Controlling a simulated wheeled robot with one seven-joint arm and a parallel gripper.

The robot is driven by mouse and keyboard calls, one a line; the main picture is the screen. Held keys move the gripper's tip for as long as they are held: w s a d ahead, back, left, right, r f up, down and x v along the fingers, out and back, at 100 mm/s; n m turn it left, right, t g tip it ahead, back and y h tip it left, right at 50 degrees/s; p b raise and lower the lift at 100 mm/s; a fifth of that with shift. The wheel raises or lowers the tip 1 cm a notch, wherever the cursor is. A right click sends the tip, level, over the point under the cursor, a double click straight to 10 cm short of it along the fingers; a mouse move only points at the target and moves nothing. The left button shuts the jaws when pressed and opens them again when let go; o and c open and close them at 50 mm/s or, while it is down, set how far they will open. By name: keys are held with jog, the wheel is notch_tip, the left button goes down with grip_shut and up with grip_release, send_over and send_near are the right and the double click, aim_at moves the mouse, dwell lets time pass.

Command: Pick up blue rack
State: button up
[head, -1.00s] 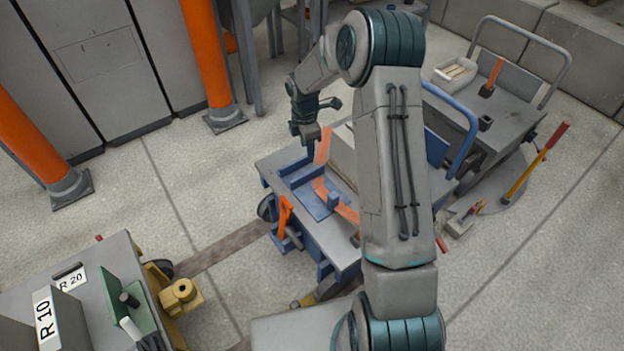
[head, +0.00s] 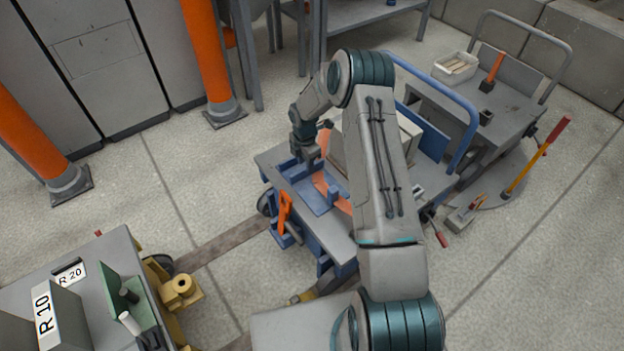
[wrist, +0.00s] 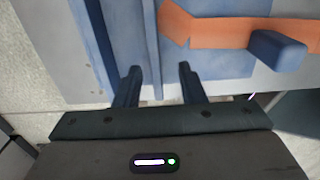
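The blue rack (head: 315,196) lies on the grey top of a cart in the head view, with upright blue pieces and a flat blue part. A curved orange strip (head: 324,178) lies across it. In the wrist view, the rack's flat blue part (wrist: 205,62), a raised blue bar and a blue peg over the orange strip (wrist: 228,33) fill the upper area. My gripper (wrist: 158,78) points down at the rack's far end, its two dark fingers apart. Nothing is visibly held between them. Contact between fingers and rack cannot be told. My arm hides the cart's middle.
The cart (head: 325,235) has a blue handle (head: 470,135) and an orange clamp (head: 285,212) on its side. Pale boxes (head: 408,135) stand behind my arm. Another cart with a white bin (head: 455,68) stands back right. Open floor lies left of the rack.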

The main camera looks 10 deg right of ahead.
aim_at(304, 169)
jog(key=f, duration=0.1)
jog(key=f+b, duration=0.1)
jog(key=f, duration=0.3)
jog(key=shift+w+a, duration=0.1)
jog(key=shift+w, duration=0.2)
grip_shut()
jog(key=shift+r, duration=0.1)
